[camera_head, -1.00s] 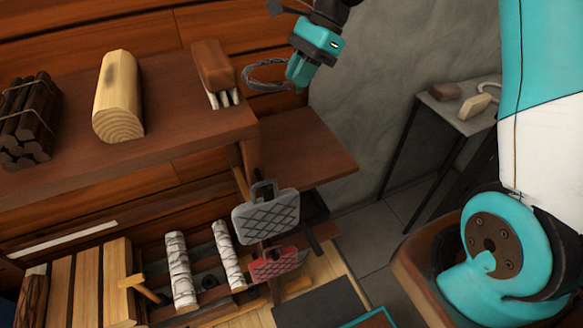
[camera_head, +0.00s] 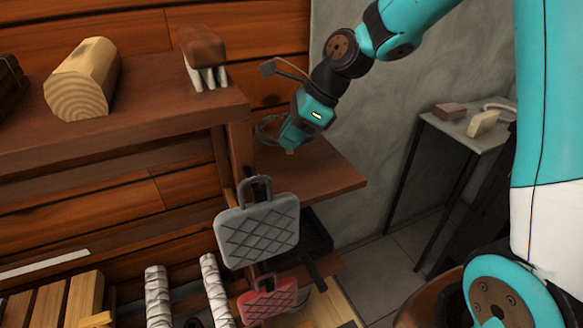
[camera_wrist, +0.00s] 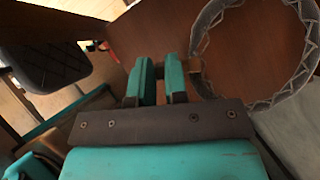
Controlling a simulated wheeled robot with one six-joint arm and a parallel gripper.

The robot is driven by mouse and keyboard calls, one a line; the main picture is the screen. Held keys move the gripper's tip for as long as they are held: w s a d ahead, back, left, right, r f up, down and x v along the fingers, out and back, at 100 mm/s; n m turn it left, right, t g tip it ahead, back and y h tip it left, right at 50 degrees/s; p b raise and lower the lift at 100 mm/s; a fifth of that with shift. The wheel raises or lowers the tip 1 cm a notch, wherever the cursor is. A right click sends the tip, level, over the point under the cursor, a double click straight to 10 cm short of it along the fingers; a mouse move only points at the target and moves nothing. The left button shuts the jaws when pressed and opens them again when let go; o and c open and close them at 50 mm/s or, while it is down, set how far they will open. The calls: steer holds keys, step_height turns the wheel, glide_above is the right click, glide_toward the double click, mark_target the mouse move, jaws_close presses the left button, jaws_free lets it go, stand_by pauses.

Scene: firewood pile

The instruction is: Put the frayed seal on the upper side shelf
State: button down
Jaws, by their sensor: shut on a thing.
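The frayed seal is a grey ring with a ragged edge; it shows left of my gripper in the head view (camera_head: 262,128) and at the upper right in the wrist view (camera_wrist: 204,30). My gripper (camera_head: 289,146) is shut on the seal's rim, its teal fingers close together in the wrist view (camera_wrist: 161,75). The upper side shelf (camera_head: 325,176) is a brown board to the right of the long shelf. The gripper and seal are over this board in the head view. I cannot tell whether the seal touches it.
A grey latticed case (camera_head: 258,232) hangs in front of the side shelf, with a red one (camera_head: 268,300) below. The long shelf (camera_head: 150,115) holds a split log (camera_head: 82,80) and a brush (camera_head: 204,55). A small table (camera_head: 470,135) stands at right.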

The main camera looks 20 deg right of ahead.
step_height(320, 180, down, 6)
steer(key=shift+f+b, duration=0.1)
steer(key=shift+b, duration=0.65)
steer(key=shift+c, duration=2.1)
jaws_free()
steer(key=p+v, duration=0.3)
steer(key=v, duration=0.9)
steer(key=s+a+r+n+g+h, duration=0.1)
steer(key=s+a+n, duration=0.5)
steer(key=s+n, duration=0.4)
steer(key=s+a+r+n+g+h, duration=0.1)
steer(key=s+a+n, duration=0.5)
steer(key=s+n, duration=0.5)
steer(key=shift+a+r+n, duration=0.25)
steer(key=shift+r+n, duration=0.15)
steer(key=shift+n, duration=3.9)
